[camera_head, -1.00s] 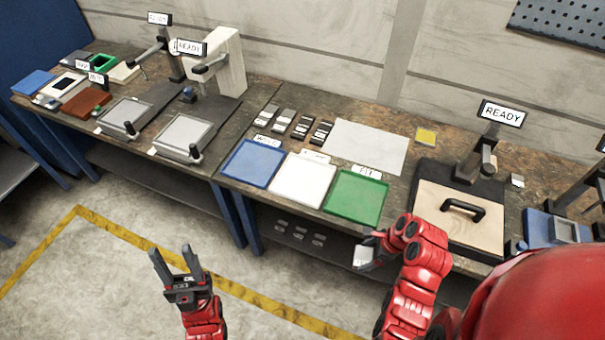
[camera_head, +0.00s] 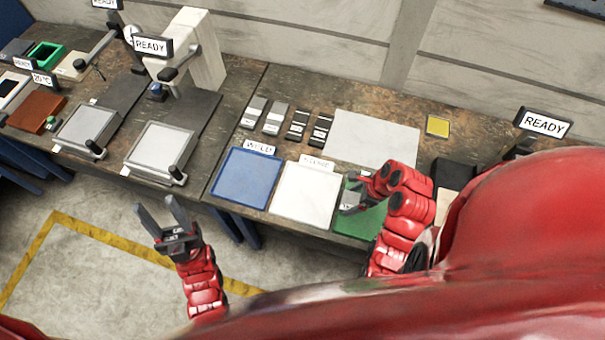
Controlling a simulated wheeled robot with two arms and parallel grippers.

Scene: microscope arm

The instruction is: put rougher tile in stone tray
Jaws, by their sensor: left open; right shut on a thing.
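My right gripper (camera_head: 352,192) is shut on a small pale grey tile (camera_head: 348,200), partly hidden by the fingers. It is over the boundary between the white tray (camera_head: 303,197) and the green tray (camera_head: 362,224); its height above them is hard to tell. The white tray has a small label, too blurred to read surely, and its bare surface looks empty. The green tray is partly hidden by my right arm. My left gripper (camera_head: 162,218) is open and empty, over the floor in front of the bench.
A blue tray (camera_head: 247,178) labelled WELD lies left of the white one. Several small grey and black blocks (camera_head: 273,118) lie behind the trays, beside a pale sheet (camera_head: 372,143) and a yellow square (camera_head: 437,126). Machines with READY signs stand left and right.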

